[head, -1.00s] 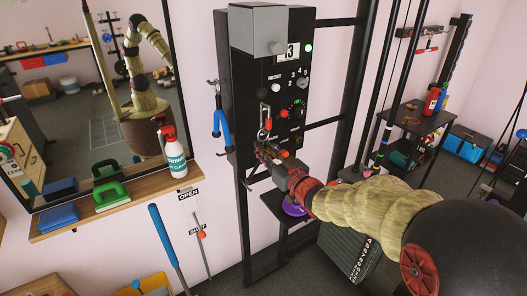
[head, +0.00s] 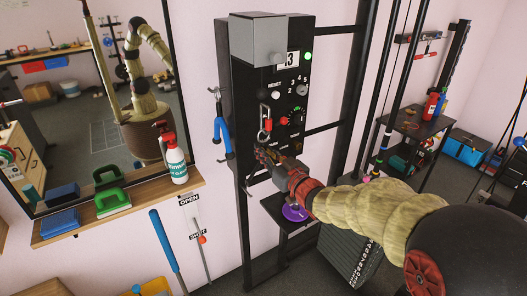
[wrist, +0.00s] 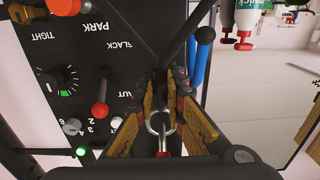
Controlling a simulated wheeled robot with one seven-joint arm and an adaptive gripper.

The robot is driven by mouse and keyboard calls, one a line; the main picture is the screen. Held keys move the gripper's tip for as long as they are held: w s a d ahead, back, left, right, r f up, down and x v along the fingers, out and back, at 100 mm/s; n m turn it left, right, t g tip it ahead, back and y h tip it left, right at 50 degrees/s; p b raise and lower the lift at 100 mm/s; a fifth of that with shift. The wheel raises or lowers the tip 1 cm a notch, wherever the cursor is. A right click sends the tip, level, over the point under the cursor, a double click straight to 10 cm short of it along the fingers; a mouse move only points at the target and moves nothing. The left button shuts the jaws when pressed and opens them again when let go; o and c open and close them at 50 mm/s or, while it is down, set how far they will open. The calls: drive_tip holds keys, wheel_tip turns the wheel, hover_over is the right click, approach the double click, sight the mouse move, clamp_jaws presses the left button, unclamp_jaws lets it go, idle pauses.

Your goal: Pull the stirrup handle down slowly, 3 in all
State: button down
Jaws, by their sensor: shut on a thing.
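The black machine panel (head: 236,130) stands upright in the middle of the head view, with a small number display (head: 292,58) near its top. A metal clip (head: 266,126) with a red part above it hangs in front of the panel. My gripper (head: 263,152) is just below this clip. In the wrist view my gripper (wrist: 162,115) has its yellow-padded fingers closed in on both sides of a metal ring (wrist: 158,124). The stirrup handle is mostly hidden between the fingers, and its outline cannot be made out.
A blue handle (head: 222,130) hangs at the panel's left side. A shelf (head: 150,207) with a spray bottle (head: 175,163) is at left. A purple disc (head: 295,212) lies below my wrist.

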drive_tip(key=shift+r+p, duration=0.65)
drive_tip(key=shift+r, duration=0.2)
drive_tip(key=shift+r+p, duration=0.75)
drive_tip(key=shift+r, duration=0.45)
drive_tip(key=shift+r+p, duration=0.4)
drive_tip(key=shift+r, duration=0.15)
drive_tip(key=shift+f, duration=0.15)
